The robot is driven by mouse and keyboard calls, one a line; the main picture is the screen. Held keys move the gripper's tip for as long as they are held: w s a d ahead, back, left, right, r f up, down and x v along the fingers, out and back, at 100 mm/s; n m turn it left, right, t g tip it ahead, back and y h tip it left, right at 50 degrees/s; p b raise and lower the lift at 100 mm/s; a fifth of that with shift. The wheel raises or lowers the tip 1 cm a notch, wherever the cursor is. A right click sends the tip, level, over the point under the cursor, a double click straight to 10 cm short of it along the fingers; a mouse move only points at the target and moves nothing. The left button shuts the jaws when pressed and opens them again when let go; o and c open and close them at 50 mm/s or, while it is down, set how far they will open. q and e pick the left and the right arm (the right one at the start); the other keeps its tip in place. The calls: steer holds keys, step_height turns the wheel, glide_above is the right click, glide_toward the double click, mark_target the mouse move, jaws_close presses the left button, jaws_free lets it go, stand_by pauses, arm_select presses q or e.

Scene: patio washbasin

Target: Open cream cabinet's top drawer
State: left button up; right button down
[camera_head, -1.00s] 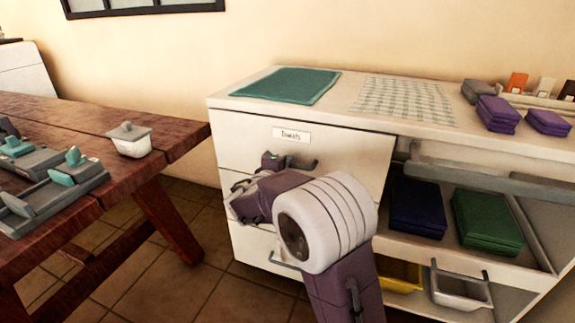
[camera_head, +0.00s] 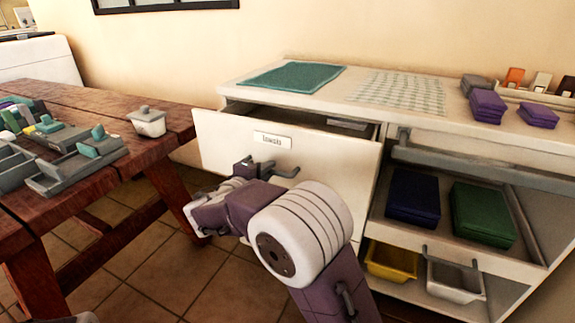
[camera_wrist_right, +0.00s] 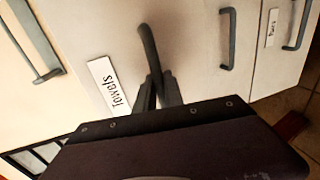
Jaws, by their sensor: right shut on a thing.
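The cream cabinet (camera_head: 455,138) stands at the right in the head view. Its top drawer (camera_head: 215,137), labelled "Towels", is pulled partly out, and a dark gap shows behind its front with something grey inside. The label also shows in the right wrist view (camera_wrist_right: 108,85). My right gripper (camera_head: 262,166) is at the drawer front, just below the label. In the wrist view its fingers (camera_wrist_right: 158,92) are shut on the grey drawer handle (camera_wrist_right: 150,48). My left gripper is not in view.
A wooden table (camera_head: 160,150) with grey trays and a small lidded dish (camera_head: 147,122) stands close at the left. Open shelves at the right hold a blue stack (camera_head: 412,195) and a green stack (camera_head: 480,213). Tiled floor (camera_head: 150,262) lies between table and cabinet.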

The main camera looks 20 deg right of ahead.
steer(key=f+v, duration=0.3)
steer(key=v, duration=1.2)
steer(key=shift+s+a, duration=0.35)
steer(key=shift+a, duration=0.1)
steer(key=shift+f, duration=0.1)
steer(key=c, duration=1.5)
jaws_free()
steer(key=shift+o, duration=0.2)
